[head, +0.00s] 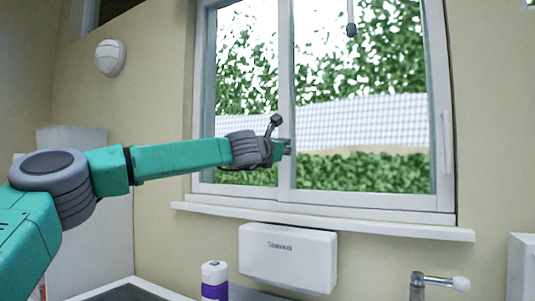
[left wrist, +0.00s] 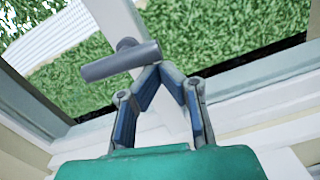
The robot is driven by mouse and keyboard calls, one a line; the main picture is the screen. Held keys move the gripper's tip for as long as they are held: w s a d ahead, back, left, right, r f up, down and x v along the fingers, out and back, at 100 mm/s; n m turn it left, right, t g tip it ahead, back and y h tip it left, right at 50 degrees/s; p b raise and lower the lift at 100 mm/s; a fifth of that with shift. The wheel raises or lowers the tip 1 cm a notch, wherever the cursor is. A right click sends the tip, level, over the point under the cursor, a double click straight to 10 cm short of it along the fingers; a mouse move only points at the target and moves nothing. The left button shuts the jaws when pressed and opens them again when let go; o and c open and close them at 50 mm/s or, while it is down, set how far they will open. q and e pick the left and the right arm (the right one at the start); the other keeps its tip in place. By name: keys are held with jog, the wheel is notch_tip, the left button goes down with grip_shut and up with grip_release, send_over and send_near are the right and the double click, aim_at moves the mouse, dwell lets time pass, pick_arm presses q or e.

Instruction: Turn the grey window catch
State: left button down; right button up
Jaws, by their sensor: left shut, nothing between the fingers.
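The grey window catch (left wrist: 120,62) shows in the left wrist view as a bar with a short stub, in front of the white middle post of the window. My left gripper (left wrist: 168,72) is shut and empty, its fingertips meeting just below the bar's right end; whether they touch it I cannot tell. In the head view the left gripper (head: 284,149) is at the middle post, and I cannot clearly tell the catch apart from it there. My right gripper is in neither view.
The white-framed window (head: 365,185) has a protruding sill (head: 330,222) below the gripper. Under it are a white wall dispenser (head: 288,257), a purple-and-white bottle (head: 214,280) and a tap (head: 435,283). A pull cord (head: 351,28) hangs at the top.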

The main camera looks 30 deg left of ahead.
pick_arm(q)
jog(key=s+d, duration=0.1)
jog(key=s, duration=1.1)
jog(key=shift+f, duration=0.25)
dwell(0.5)
jog(key=shift+w+a, duration=0.1)
jog(key=shift+a, duration=0.3)
jog(key=shift+d+f, duration=0.1)
